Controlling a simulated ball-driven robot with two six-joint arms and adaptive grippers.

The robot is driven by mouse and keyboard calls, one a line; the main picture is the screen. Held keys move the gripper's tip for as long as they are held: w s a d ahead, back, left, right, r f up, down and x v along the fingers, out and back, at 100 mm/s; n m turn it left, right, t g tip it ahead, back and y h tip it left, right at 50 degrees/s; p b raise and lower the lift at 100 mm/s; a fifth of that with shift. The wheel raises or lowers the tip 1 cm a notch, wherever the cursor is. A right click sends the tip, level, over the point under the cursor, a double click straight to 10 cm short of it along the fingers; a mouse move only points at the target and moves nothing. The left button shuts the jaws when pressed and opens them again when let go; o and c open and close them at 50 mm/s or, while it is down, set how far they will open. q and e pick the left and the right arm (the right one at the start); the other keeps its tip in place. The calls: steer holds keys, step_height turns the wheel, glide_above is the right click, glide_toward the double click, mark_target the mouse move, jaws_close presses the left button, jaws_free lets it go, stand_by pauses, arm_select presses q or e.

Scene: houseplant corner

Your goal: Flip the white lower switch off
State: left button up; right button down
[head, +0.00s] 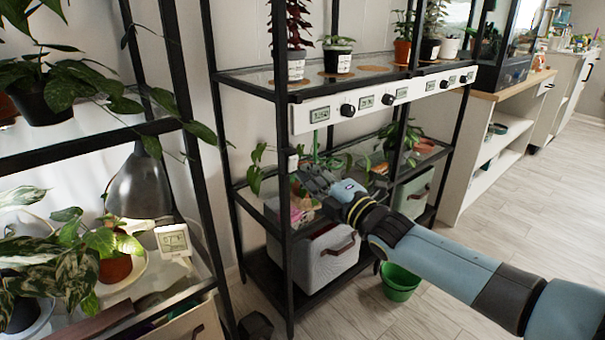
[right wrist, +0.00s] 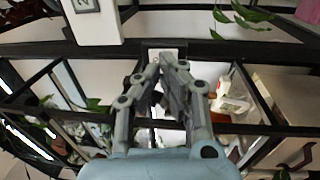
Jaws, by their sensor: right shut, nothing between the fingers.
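A small pale plate (right wrist: 152,52), which looks like the switch, sits on the dark shelf frame directly ahead of my right gripper in the right wrist view. The fingers cover part of it, and I cannot tell whether it is on or off. In the head view a small white piece (head: 292,162) shows at the black front post, just above and left of the fingers. My right gripper (head: 308,181) is shut and empty, its fingertips close to the plate in the wrist view (right wrist: 168,60). I cannot tell whether they touch it. My left gripper is not in view.
A white control strip (head: 434,85) with black knobs and small displays runs along the upper shelf edge. A grey bin (head: 326,262) and a green bucket (head: 400,284) stand below. Potted plants crowd the shelves. Open floor (head: 530,200) lies to the right.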

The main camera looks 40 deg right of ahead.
mark_target(295, 159)
steer(key=shift+w+a+r, duration=0.1)
steer(key=shift+w, duration=1.15)
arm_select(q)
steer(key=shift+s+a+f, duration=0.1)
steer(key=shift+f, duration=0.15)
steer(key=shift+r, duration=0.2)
arm_select(e)
steer(key=shift+w+r, duration=0.4)
steer(key=shift+r, duration=0.1)
